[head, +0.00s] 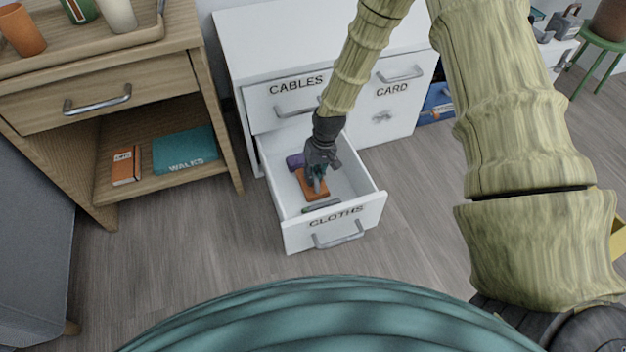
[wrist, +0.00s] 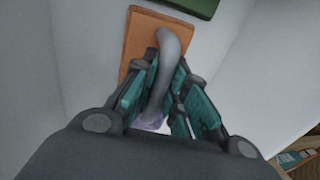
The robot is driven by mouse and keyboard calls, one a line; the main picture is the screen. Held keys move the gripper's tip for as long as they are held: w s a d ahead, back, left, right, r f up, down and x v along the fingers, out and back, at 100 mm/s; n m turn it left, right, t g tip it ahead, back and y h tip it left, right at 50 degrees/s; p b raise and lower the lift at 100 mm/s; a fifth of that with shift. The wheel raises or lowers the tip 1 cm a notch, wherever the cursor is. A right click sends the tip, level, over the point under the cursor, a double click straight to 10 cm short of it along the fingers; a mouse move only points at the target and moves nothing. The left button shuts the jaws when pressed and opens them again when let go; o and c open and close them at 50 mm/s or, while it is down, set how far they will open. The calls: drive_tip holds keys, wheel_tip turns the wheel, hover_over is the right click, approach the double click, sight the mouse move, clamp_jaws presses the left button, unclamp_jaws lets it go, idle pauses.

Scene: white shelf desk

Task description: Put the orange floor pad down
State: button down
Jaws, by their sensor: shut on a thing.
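The orange floor pad (head: 311,187) is a flat orange block inside the open drawer marked CLOTHS (head: 378,205). In the wrist view the pad (wrist: 137,42) carries a curved grey handle (wrist: 176,42). My gripper (head: 317,178) reaches down into the drawer, over the pad. In the wrist view its teal fingers (wrist: 166,88) are closed on both sides of the grey handle. The gripper hides part of the pad. I cannot tell whether the pad's underside touches the drawer floor.
A purple item (head: 295,161) lies behind the pad in the drawer, and a green item (head: 322,207) near its front wall. The closed CABLES drawer (head: 288,106) is above. A wooden cabinet (head: 160,75) stands at left. The grey wood floor (head: 170,245) in front is clear.

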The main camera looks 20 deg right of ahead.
drive_tip(key=shift+f, duration=0.65)
drive_tip(key=shift+f, duration=0.1)
drive_tip(key=c, duration=1.4)
unclamp_jaws()
drive_tip(key=shift+c, duration=0.2)
wheel_tip(320, 180, up, 12)
drive_tip(key=d+p, duration=0.2)
drive_tip(key=p, duration=0.5)
drive_tip(key=shift+d, duration=0.2)
